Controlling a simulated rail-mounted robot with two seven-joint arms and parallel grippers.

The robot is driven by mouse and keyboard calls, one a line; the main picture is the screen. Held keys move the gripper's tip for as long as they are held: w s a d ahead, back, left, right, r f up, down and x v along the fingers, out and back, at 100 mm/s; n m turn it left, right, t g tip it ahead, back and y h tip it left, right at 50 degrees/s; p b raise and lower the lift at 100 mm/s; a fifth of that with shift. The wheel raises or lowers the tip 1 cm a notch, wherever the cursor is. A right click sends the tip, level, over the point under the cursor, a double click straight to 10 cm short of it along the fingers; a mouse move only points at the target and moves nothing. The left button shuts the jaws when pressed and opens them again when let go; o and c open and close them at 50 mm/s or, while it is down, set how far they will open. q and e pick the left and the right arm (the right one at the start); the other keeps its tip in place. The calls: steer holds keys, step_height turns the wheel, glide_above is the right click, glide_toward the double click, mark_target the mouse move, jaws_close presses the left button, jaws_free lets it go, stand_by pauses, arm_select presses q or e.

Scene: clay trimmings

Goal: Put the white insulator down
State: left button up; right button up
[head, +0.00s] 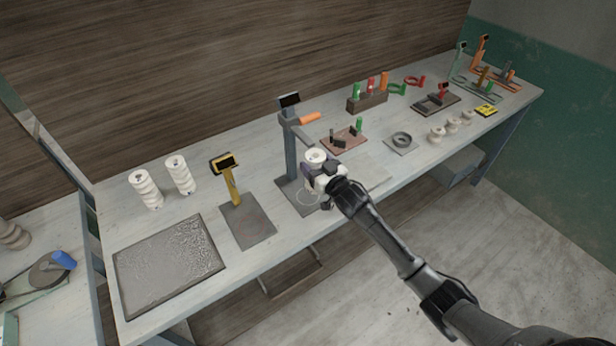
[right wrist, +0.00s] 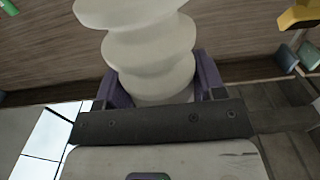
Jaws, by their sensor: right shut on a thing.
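The white insulator (head: 315,158) is a ribbed white piece, held upright in my right gripper (head: 318,176). In the right wrist view the insulator (right wrist: 150,50) stands between the purple fingers of my right gripper (right wrist: 155,90), which are shut on it near its lower end. The gripper is at the front of a grey stand (head: 290,150) with an orange handle and a flat base plate. A pale ring mark (head: 306,197) shows on that base just below the gripper. Whether the insulator touches the base cannot be told. My left gripper is not in view.
Two white ribbed insulators (head: 163,182) stand at the left of the bench (head: 245,172). A textured grey tray (head: 116,270) lies front left, and a yellow gauge (head: 230,180) stands on a dark plate.

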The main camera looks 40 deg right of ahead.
steer(key=shift+w+a+f, duration=0.3)
steer(key=shift+w+f, duration=0.05)
steer(key=shift+w, duration=0.2)
steer(key=shift+w+a+f, duration=0.25)
steer(key=shift+w+f, duration=0.05)
steer(key=shift+w, duration=0.25)
steer(key=shift+f+b, duration=0.55)
steer(key=shift+f, duration=1.45)
steer(key=shift+f, duration=0.1)
steer(key=o, duration=1.4)
steer(key=shift+f, duration=0.1)
